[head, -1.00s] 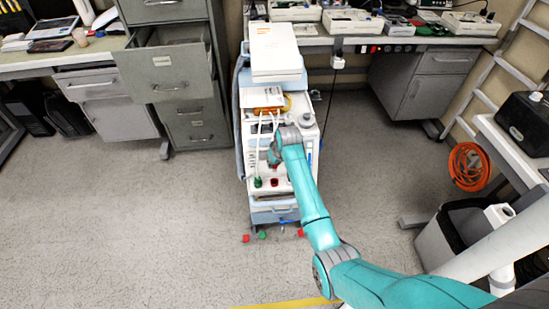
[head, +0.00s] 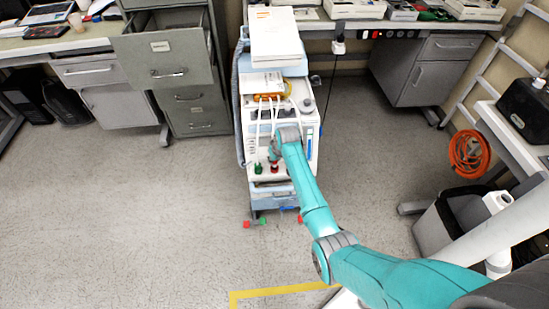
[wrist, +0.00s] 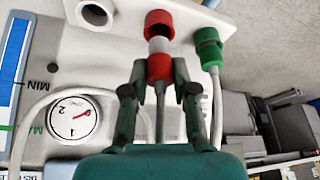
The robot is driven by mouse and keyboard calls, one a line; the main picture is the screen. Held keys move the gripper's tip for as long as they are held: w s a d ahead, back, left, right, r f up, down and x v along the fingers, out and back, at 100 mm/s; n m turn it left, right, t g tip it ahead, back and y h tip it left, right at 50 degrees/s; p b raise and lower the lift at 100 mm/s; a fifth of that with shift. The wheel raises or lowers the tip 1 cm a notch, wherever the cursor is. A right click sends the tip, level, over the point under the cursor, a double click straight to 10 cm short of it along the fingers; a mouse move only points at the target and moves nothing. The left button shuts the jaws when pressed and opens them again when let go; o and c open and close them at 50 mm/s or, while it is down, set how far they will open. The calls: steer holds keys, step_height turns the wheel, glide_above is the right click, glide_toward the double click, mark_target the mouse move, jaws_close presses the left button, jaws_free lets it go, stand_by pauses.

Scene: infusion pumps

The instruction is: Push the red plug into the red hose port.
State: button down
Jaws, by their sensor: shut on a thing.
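The red plug (wrist: 160,68) has a white nose and a cable running back from it, seen in the wrist view. My gripper (wrist: 160,80) is shut on it, one finger on each side. The red hose port (wrist: 158,22) is straight ahead of the plug on the white pump panel. The plug's white nose meets the port's near edge; how deep it sits is unclear. In the head view my gripper (head: 274,151) is over the cart's front, just above the red port (head: 275,167); the plug is hard to make out there.
A green connector (wrist: 208,45) with a cable sits right of the red port. A pressure gauge (wrist: 75,117) and a white hose lie at left. The floor at left is clear.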

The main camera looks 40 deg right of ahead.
mark_target(275, 163)
steer(key=shift+f, duration=1.5)
steer(key=c, duration=0.8)
jaws_free()
steer(key=shift+c, duration=0.2)
steer(key=v, duration=1.2)
